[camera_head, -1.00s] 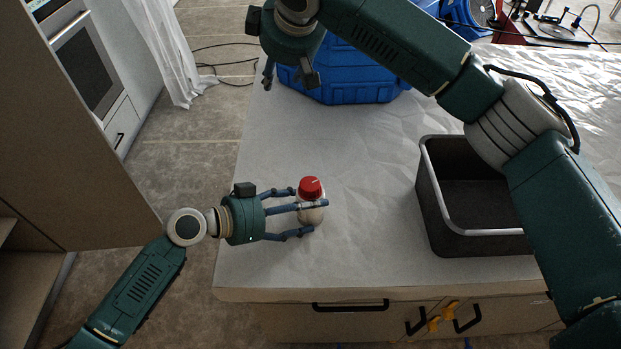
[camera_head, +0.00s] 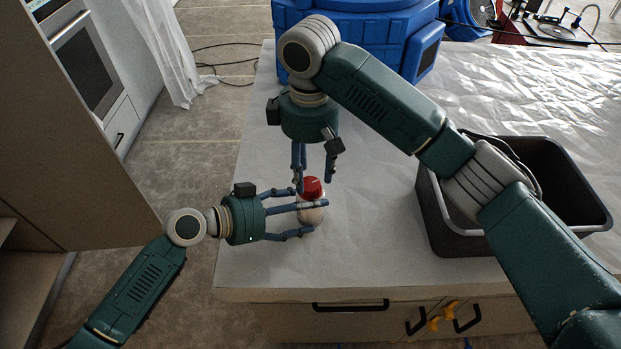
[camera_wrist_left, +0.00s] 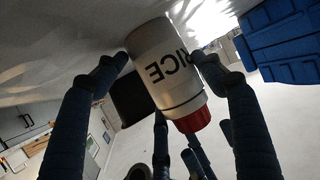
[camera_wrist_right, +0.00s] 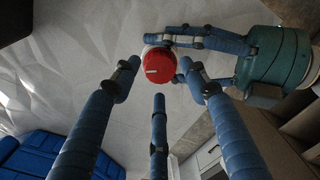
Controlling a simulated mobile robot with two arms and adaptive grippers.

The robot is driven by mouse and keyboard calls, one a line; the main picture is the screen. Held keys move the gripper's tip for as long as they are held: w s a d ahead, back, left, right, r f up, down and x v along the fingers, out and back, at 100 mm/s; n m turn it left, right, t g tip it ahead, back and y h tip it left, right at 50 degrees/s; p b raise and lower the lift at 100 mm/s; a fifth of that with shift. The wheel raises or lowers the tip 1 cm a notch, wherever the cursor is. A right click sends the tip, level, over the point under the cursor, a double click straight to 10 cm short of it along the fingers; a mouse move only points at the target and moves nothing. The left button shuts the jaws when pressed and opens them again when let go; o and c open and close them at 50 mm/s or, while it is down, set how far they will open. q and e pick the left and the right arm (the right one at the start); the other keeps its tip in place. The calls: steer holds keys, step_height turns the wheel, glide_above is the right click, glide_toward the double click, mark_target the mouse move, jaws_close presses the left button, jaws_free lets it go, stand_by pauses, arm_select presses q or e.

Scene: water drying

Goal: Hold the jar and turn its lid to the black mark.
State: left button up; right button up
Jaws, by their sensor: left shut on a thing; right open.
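The jar (camera_head: 312,217) is whitish with a red lid (camera_head: 312,187) and stands upright on the covered worktop. In the left wrist view the jar (camera_wrist_left: 165,65) shows the letters RICE and a dark band near the red lid (camera_wrist_left: 193,121). My left gripper (camera_head: 311,215) is shut around the jar's body from the left. My right gripper (camera_head: 313,181) is open, pointing down, with its fingers around and just above the lid. In the right wrist view the lid (camera_wrist_right: 160,67) carries a short white line; I cannot make out a black mark.
A dark open bin (camera_head: 433,215) stands to the right, partly behind my right arm. A blue case (camera_head: 365,30) stands at the back. The worktop's left and front edges are near the jar. Clear sheet (camera_head: 370,180) lies between jar and bin.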

mark_target(311, 184)
steer(key=shift+f, duration=1.55)
steer(key=shift+c, duration=0.2)
steer(key=c, duration=0.8)
steer(key=m, duration=0.4)
steer(key=shift+m, duration=0.3)
steer(key=o, duration=0.8)
steer(key=shift+o, duration=0.2)
step_height(311, 184, up, 12)
